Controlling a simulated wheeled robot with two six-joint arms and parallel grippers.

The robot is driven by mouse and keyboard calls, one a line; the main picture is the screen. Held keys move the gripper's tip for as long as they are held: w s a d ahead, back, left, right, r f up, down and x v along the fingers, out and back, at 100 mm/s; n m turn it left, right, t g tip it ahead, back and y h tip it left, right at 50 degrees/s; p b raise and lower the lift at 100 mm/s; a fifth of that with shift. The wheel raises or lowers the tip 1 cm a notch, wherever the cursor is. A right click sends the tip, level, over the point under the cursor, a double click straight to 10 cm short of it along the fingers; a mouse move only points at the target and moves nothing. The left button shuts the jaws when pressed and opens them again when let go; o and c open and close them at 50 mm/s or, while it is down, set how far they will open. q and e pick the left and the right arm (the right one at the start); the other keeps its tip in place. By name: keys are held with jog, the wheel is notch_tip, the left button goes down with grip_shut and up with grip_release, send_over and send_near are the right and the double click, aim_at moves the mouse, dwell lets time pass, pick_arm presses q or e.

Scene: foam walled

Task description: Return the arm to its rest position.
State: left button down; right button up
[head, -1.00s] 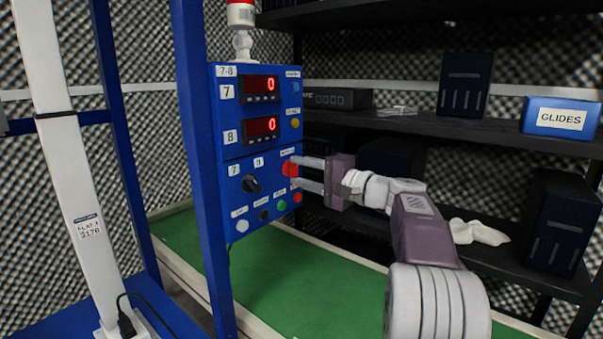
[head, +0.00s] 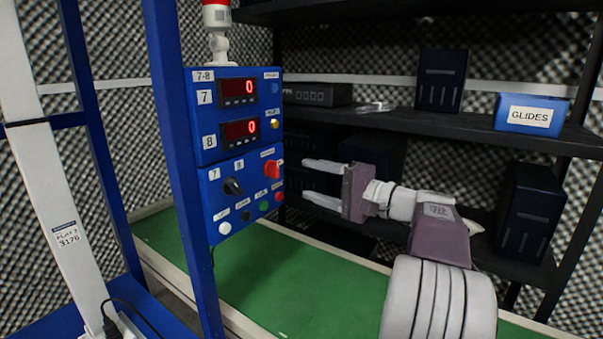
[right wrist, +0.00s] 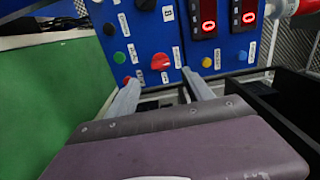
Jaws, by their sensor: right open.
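My right gripper (head: 322,181) is open and empty, just to the right of the blue control panel (head: 243,192). Its two pale fingers point left toward the panel and a gap separates them from the red rotary knob (head: 273,169). In the right wrist view the fingers (right wrist: 163,95) are spread, with the red knob (right wrist: 160,62) beyond and between them. The panel carries two red displays (head: 238,92) that read 0, a black knob (head: 233,186) and several small buttons. My left gripper is not in view.
A blue post (head: 182,170) stands left of the panel. A green belt (head: 310,285) runs below my right arm. Dark shelves (head: 400,122) behind hold a blue GLIDES bin (head: 531,114) and dark bins (head: 440,79). A white upright (head: 55,190) stands at the left.

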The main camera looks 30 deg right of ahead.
dwell(0.4)
jog(key=s+a+f+n+g+p, duration=0.1)
jog(key=a+f+g+p, duration=0.1)
jog(key=a+f+g, duration=0.45)
jog(key=s+a+f+n+g+p, duration=0.1)
jog(key=a+f+g+p, duration=0.15)
jog(key=a+f, duration=0.7)
jog(key=s+a+f+n+g+h+p, duration=0.3)
jog(key=s+f+n+g+h+p, duration=0.25)
jog(key=s+f+n, duration=0.75)
notch_tip(320, 180, up, 36)
jog(key=s+m+h+p, duration=0.1)
jog(key=p, duration=3.6)
jog(key=shift+s+f+m+g, duration=0.15)
jog(key=shift+s+m+g, duration=0.15)
jog(key=shift+m+g, duration=0.15)
